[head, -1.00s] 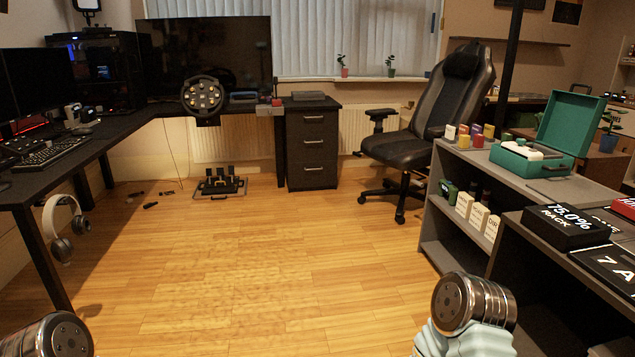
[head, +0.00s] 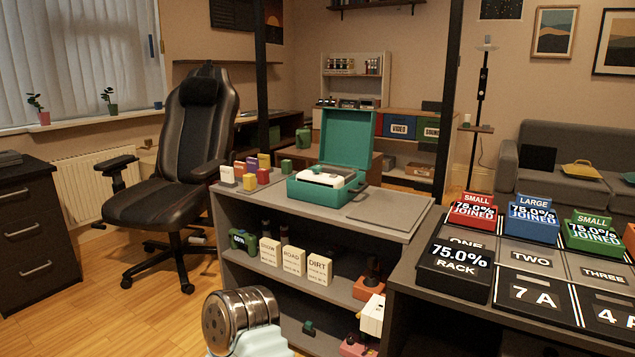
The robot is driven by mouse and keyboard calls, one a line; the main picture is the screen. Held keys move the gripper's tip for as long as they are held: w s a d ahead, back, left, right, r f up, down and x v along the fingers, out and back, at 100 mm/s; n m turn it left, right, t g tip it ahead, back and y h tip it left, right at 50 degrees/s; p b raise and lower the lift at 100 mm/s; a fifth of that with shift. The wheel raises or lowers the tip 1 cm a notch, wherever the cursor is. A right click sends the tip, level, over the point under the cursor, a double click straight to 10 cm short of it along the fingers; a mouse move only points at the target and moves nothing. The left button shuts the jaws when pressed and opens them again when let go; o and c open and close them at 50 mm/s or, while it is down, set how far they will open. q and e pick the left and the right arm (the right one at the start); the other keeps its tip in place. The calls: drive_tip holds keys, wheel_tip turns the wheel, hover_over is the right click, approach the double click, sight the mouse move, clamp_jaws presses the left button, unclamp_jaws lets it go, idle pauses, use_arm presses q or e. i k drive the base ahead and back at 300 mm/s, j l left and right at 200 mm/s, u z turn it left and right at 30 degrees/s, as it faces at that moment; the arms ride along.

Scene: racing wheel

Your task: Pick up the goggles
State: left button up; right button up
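I cannot make out goggles for certain. An open teal case (head: 345,148) stands on the grey shelf unit, its lid raised at the back. A white object with a dark part (head: 327,177) lies in it; I cannot tell whether this is the goggles. Part of my arm, a metal joint with a pale teal cover, shows at the bottom left of centre, in front of the shelf unit and apart from the case. Neither of my grippers shows.
The grey shelf unit (head: 385,213) holds small coloured boxes (head: 250,172) on top and white ROAD and DIRT blocks (head: 318,266) below. A dark counter with a 75.0% RACK box (head: 455,268) stands at right. A black chair (head: 178,180) is at left. Wooden floor (head: 90,310) is clear at lower left.

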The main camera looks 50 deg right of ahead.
sight(306, 176)
drive_tip(key=i+z, duration=0.3)
drive_tip(key=z, duration=0.15)
drive_tip(key=i+j+z, duration=0.15)
drive_tip(key=i+z, duration=0.3)
drive_tip(key=i+j+z, duration=0.2)
drive_tip(key=z, duration=0.25)
drive_tip(key=i+j+z, duration=0.2)
drive_tip(key=z, duration=0.25)
drive_tip(key=j, duration=0.1)
